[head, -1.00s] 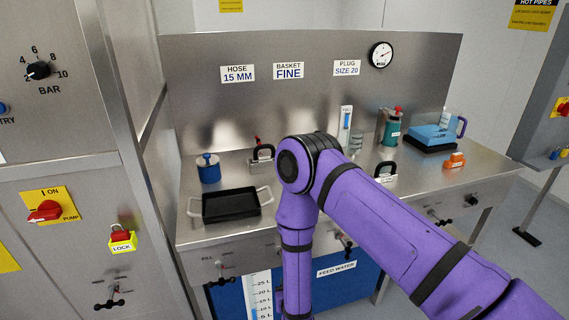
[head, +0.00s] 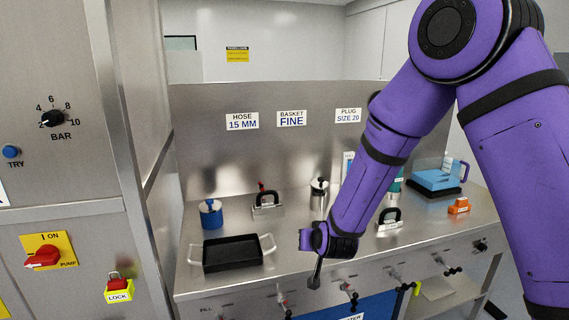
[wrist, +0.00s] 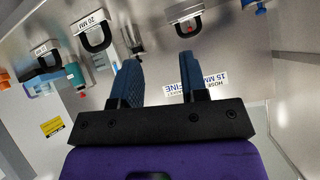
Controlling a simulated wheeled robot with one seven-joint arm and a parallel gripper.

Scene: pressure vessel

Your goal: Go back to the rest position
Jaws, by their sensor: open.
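My gripper (head: 314,270) is at the front edge of the bench in the head view, below my raised purple arm, pointing down. In the wrist view my gripper (wrist: 160,80) has its two dark blue fingers spread apart, with nothing between them. The head view shows the gripper small and partly turned away. A black tray (head: 232,254) with pale handles is to its left on the bench, apart from it.
The steel bench (head: 285,225) holds a blue canister (head: 211,213), a silver cylinder (head: 319,194), a black-handled piece (head: 389,220) and an orange block (head: 458,206). Valve handles (head: 348,292) line its front. A control cabinet (head: 60,180) stands left. My arm hides part of the back.

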